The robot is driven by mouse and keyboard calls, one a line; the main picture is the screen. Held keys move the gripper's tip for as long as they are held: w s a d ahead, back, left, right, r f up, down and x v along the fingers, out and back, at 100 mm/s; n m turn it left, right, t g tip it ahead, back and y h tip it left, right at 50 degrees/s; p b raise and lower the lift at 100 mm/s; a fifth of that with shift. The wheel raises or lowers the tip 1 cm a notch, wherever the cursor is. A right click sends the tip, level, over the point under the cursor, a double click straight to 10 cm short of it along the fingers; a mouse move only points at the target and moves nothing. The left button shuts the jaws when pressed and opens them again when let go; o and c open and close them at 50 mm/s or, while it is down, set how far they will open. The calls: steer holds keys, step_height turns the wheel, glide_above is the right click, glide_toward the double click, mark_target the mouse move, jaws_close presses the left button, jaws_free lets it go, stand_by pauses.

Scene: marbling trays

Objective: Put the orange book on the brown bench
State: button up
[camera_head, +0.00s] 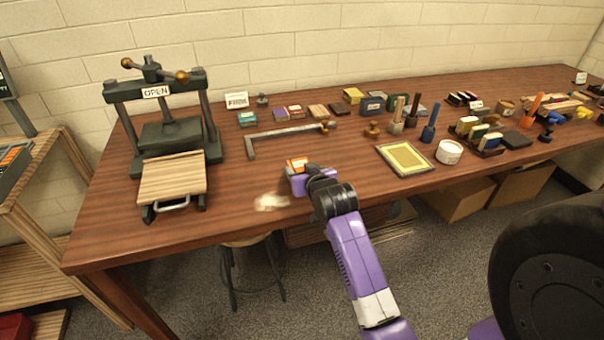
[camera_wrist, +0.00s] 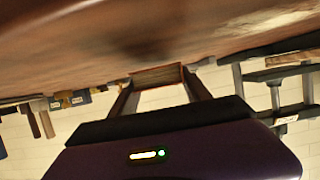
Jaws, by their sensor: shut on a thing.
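The orange book (camera_head: 297,163) is at the front of the brown bench (camera_head: 105,238) in the head view, mostly hidden by my gripper (camera_head: 302,178). In the wrist view, which is upside down, the book (camera_wrist: 157,77) shows its page edge with a thin orange cover edge. My gripper (camera_wrist: 158,88) is shut on it, one finger on each side. The book is close to the bench top (camera_wrist: 90,45), with a dark shadow beside it. I cannot tell whether it touches the wood.
A press (camera_head: 170,135) with an OPEN sign stands at the left. A metal bar tool (camera_head: 285,132) lies behind the book. A yellow framed tray (camera_head: 405,157) and a white tub (camera_head: 449,152) are to the right. A pale patch (camera_head: 271,201) marks the front; bare wood lies around it.

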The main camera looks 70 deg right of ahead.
steer(key=shift+f, duration=0.55)
steer(key=shift+f, duration=0.15)
steer(key=o, duration=1.4)
